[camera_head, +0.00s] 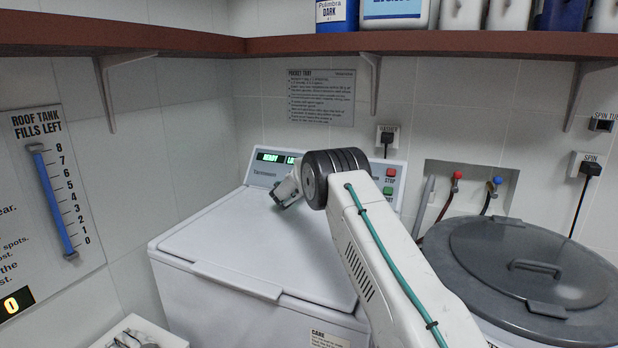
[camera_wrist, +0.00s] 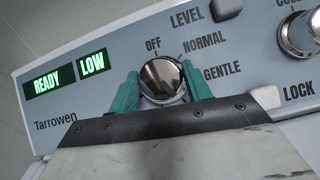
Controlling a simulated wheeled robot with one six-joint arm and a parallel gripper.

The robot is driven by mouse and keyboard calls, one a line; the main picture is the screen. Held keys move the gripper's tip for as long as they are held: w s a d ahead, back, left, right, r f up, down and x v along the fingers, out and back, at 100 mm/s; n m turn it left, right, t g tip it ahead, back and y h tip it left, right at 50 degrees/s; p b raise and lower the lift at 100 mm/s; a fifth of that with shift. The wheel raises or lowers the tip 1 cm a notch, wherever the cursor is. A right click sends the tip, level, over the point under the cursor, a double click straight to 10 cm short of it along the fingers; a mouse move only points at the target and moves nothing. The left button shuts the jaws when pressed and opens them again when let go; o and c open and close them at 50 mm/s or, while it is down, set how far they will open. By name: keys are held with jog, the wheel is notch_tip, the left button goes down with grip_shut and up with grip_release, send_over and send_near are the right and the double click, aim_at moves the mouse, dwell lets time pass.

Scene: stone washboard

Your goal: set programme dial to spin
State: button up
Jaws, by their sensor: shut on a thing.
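The chrome programme dial (camera_wrist: 163,78) sits on the washer's grey control panel in the wrist view. OFF, NORMAL and GENTLE are printed around its upper and right sides; no SPIN label shows by it, and its lower side is hidden by my gripper. A fine mark near its top seems to point towards OFF. My gripper (camera_wrist: 162,92), with green fingertips, is shut on the dial, one finger on each side. In the head view my gripper (camera_head: 284,192) is at the panel's left part, where my arm hides the dial.
The panel displays (camera_wrist: 66,74) read READY and LOW. A second chrome knob (camera_wrist: 299,32) is at the panel's right. The white washer lid (camera_head: 250,245) is closed below my arm. A red STOP button (camera_head: 391,172) is right of the arm. A grey-lidded tub (camera_head: 490,300) stands to the right.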

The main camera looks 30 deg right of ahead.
jog(key=m+g+h, duration=0.1)
jog(key=m+g, duration=0.1)
jog(key=m, duration=0.1)
jog(key=m+g, duration=0.2)
jog(key=m, duration=0.1)
jog(key=shift+w+a+m+h, duration=0.1)
jog(key=shift+a+m+h, duration=0.05)
jog(key=shift+m+h, duration=0.25)
jog(key=m+g, duration=0.3)
jog(key=m, duration=0.2)
jog(key=shift+f+g, duration=0.1)
jog(key=shift+g, duration=0.3)
jog(key=shift+m, duration=0.5)
jog(key=o, duration=1)
